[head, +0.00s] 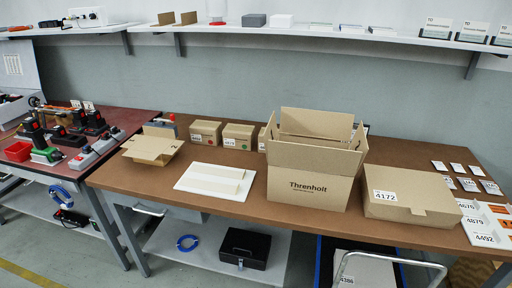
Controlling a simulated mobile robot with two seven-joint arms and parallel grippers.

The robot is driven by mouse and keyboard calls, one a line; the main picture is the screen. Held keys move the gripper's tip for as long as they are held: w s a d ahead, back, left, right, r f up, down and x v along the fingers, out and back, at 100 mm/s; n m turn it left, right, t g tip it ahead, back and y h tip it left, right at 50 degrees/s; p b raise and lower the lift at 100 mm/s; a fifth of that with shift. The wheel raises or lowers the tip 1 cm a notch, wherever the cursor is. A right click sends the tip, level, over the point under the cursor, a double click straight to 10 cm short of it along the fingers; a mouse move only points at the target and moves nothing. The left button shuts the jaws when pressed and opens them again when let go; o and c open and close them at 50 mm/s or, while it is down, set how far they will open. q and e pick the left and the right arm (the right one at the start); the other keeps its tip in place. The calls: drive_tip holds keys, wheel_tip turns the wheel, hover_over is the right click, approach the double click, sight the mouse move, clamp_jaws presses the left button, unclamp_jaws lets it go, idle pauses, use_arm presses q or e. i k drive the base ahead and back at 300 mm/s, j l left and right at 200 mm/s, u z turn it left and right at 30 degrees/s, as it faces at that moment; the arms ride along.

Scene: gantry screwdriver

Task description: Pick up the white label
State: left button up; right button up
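Several small white labels or cards lie in rows on the right of the brown table, such as one white label (439,166) in the back row. Some in the front row carry print too small to read. A white label (385,196) reading 4172 sits on the closed cardboard box (410,208). More white labels (484,238), reading 4679, 4879 and 4492, show at the right end of the table. I cannot tell which white label the task names. Neither of my grippers is in view.
An open Threnholt carton (310,190) stands mid-table on the brown table (205,212). White boards (214,180), an open small box (152,146) and small closed boxes (238,135) lie left. A wall shelf (300,32) runs above. A metal handle (390,258) stands in front.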

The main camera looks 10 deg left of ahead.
sight(475, 206)
drive_tip(key=j, duration=0.5)
drive_tip(key=i+j, duration=0.1)
drive_tip(key=j, duration=0.4)
drive_tip(key=l+z, duration=0.1)
drive_tip(key=z, duration=0.4)
drive_tip(key=i+z, duration=0.15)
drive_tip(key=z, duration=0.35)
drive_tip(key=i+z, duration=0.1)
drive_tip(key=z, duration=0.4)
